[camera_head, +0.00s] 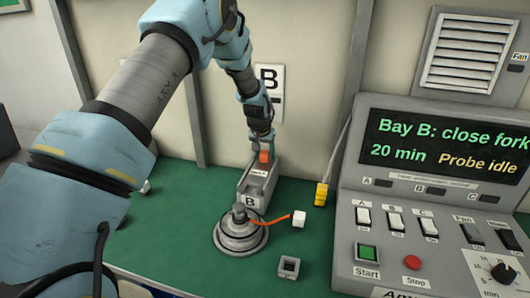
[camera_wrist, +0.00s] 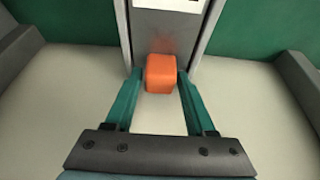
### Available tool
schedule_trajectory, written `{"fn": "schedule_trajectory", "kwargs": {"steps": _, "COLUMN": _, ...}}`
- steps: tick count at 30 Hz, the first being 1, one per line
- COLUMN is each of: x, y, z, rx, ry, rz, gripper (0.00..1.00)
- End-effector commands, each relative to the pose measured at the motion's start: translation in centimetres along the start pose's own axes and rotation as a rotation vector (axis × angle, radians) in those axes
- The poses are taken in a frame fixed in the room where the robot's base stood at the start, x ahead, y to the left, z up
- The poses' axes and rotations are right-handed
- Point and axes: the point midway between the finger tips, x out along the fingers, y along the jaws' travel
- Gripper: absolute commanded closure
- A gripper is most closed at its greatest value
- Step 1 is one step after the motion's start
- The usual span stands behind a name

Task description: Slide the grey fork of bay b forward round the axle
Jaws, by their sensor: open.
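The grey fork of bay b (camera_head: 259,174) lies along a grey channel marked B, with an orange block (camera_head: 264,156) upright at its far end. The orange block also shows in the wrist view (camera_wrist: 160,73). My gripper (camera_head: 263,146) is open at the block. In the wrist view its two green fingers reach to either side of the block; I cannot tell whether they touch it. The axle (camera_head: 239,211) stands up from the round grey hub motor (camera_head: 240,236) in front of the channel. The fork's near end is not clear.
An orange lead runs from the hub motor to a white connector (camera_head: 299,218). A yellow connector (camera_head: 321,195) and a small grey socket (camera_head: 289,267) are to the right. The control console (camera_head: 436,200) fills the right side. The wall is close behind the channel.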

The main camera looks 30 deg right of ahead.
Motion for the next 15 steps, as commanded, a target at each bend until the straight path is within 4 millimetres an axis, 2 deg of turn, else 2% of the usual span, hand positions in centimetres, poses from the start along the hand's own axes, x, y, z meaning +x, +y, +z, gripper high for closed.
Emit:
{"fn": "schedule_trajectory", "kwargs": {"steps": 2, "x": 0.00, "y": 0.00, "z": 0.01, "rx": 0.000, "ry": 0.000, "rz": 0.000, "gripper": 0.47}}
{"fn": "schedule_trajectory", "kwargs": {"steps": 15, "x": -0.04, "y": 0.00, "z": 0.00, "rx": 0.000, "ry": 0.000, "rz": 0.000, "gripper": 0.97}}
